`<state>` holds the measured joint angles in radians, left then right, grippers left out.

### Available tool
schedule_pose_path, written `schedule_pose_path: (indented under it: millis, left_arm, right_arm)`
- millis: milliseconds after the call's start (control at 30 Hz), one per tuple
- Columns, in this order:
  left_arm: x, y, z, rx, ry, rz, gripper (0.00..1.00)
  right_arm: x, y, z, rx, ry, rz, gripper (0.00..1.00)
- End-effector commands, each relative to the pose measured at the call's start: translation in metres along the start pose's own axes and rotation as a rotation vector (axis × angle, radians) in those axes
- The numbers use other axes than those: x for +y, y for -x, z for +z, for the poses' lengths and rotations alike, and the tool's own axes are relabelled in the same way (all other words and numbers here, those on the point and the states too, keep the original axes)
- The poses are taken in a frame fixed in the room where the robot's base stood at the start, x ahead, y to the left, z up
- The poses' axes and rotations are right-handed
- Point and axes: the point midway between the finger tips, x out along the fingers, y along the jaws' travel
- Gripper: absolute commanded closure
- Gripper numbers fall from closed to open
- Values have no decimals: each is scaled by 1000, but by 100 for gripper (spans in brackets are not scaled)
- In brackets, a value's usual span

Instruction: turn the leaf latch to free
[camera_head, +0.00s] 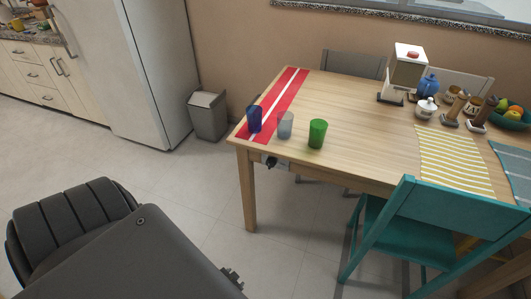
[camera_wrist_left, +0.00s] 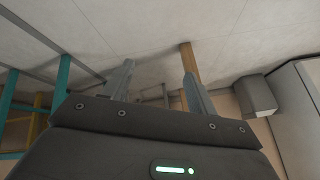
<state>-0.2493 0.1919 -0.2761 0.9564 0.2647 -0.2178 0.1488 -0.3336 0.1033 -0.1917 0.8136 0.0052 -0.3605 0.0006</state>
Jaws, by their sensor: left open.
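A small dark fitting (camera_head: 270,162), which looks like the leaf latch, sits under the front edge of the wooden table (camera_head: 360,100), near its left corner. It is too small for me to tell how it is turned. My left arm crosses the lower left of the head view, and its gripper is not clearly seen there. In the left wrist view my left gripper (camera_wrist_left: 157,74) is open and empty, its two grey fingers apart, with floor and a table leg (camera_wrist_left: 189,65) beyond. I cannot make out the latch in that view. My right gripper is not in view.
Blue (camera_head: 254,119), clear (camera_head: 285,125) and green (camera_head: 317,133) cups stand near the table's front edge, by a red runner (camera_head: 285,88). A teal chair (camera_head: 450,210) stands at the right front. A grey bin (camera_head: 208,116) is by the fridge (camera_head: 130,60). Floor before the left corner is clear.

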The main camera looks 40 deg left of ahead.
Motion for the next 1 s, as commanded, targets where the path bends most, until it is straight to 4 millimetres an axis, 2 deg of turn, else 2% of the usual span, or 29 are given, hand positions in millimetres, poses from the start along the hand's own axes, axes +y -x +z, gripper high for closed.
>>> schedule_pose_path:
  millis: [33,67,100,167,200,300,333,433,500,600,833,1000]
  left_arm:
    - [-19,-11,-54,127,48,-53,42]
    - [-31,-10,-86,203,85,-82,42]
    - [-46,-3,-128,304,138,-117,42]
    - [-67,14,-187,457,226,-154,42]
    - [-78,30,-222,555,288,-169,42]
    - [-102,75,-286,759,432,-181,42]
    - [-108,87,-300,808,470,-179,42]
    - [-122,122,-330,929,571,-167,42]
    - [-127,137,-340,978,615,-158,42]
    - [-131,148,-347,1010,646,-152,42]
    - [-136,145,-355,1013,648,-154,42]
    - [-148,129,-376,1014,646,-155,42]
  right_arm:
    - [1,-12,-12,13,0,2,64]
    - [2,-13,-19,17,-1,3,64]
    - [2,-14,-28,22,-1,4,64]
    - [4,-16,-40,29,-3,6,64]
    - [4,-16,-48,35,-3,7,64]
    - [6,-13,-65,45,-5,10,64]
    - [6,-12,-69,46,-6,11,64]
    - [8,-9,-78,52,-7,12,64]
    - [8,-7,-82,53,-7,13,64]
    - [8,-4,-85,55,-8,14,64]
    - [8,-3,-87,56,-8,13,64]
    - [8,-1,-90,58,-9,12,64]
